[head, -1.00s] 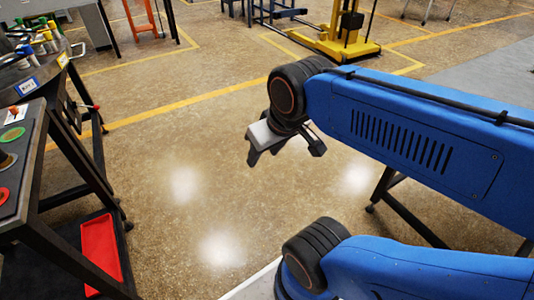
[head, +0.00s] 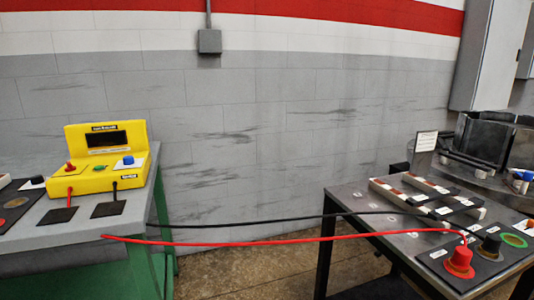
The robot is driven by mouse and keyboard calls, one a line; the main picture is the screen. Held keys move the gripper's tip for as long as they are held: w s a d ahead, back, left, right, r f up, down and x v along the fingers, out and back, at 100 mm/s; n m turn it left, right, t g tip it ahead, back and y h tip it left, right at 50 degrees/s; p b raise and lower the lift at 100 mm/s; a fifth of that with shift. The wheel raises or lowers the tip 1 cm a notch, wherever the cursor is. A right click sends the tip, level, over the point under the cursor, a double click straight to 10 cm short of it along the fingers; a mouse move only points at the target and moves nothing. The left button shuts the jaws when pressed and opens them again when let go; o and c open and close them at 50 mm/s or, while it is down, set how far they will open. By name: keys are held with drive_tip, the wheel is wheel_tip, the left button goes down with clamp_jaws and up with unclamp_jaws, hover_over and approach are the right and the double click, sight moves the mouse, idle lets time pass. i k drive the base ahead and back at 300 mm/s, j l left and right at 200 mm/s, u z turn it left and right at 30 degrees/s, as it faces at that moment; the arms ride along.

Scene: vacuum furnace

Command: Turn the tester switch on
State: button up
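A yellow tester (head: 100,160) stands on the grey-topped bench at the left of the head view. It has a dark, blank-looking display (head: 106,139) and a blue knob (head: 128,160) on a white plate at its front right. A small green part (head: 100,168) sits at the middle and a red knob (head: 69,167) at the left. Which of these is the switch, and its position, I cannot tell. A red and a black lead come from its front. My gripper is not in view.
A red cable (head: 270,242) and a black cable (head: 260,224) span the gap between the green-legged bench (head: 50,240) and the dark table (head: 350,197) at right. That table holds a red plug (head: 459,262) and several long strips. A grey wall stands behind.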

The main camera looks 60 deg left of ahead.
sight(70, 168)
drive_tip(key=u, duration=3.3)
